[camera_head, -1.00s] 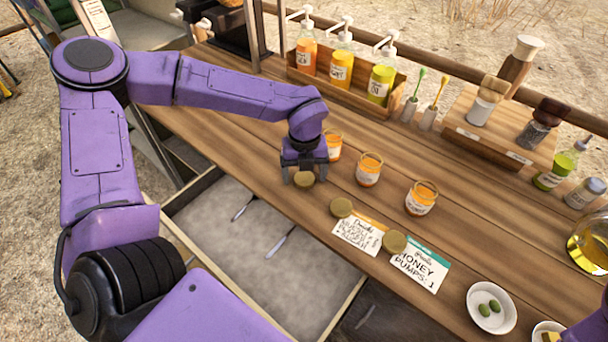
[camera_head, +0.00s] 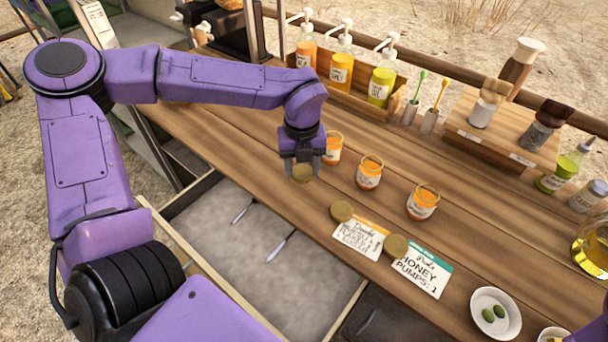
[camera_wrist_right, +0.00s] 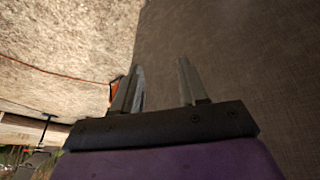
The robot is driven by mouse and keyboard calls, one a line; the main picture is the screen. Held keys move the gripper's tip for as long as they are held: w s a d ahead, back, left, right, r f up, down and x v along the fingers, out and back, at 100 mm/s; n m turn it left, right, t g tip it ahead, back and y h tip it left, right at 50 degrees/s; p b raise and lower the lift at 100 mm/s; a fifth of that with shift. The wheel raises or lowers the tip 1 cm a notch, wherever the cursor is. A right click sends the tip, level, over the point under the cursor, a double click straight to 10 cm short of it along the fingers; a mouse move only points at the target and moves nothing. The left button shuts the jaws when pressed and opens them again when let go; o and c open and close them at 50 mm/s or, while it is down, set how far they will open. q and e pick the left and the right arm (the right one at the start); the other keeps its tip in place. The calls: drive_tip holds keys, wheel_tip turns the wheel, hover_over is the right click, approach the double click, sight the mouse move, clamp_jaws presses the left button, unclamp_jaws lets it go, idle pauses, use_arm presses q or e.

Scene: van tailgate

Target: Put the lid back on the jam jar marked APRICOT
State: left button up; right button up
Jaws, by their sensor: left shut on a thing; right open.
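My left gripper (camera_head: 302,170) is shut on a round gold lid (camera_head: 302,174) at the counter's front edge, in front of the leftmost jar. Three open glass jars of orange jam stand in a row: the left jar (camera_head: 333,148), the middle jar (camera_head: 369,173) and the right jar (camera_head: 422,203). Their labels are too small to read, so I cannot tell which is APRICOT. Two more gold lids lie in front, one left (camera_head: 341,211) and one right (camera_head: 396,246). My right gripper (camera_wrist_right: 157,85) is open and empty in the right wrist view.
Two written cards (camera_head: 358,239) lie by the loose lids. An open drawer (camera_head: 250,240) with utensils is below the counter edge. Pump bottles (camera_head: 341,70) stand in a wooden rack behind.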

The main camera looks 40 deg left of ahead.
use_arm(q)
drive_tip(key=s+r+b, duration=0.1)
drive_tip(key=s+r, duration=0.7)
drive_tip(key=s, duration=0.5)
drive_tip(key=shift+s+d+r, duration=0.15)
drive_tip(key=shift+r, duration=0.2)
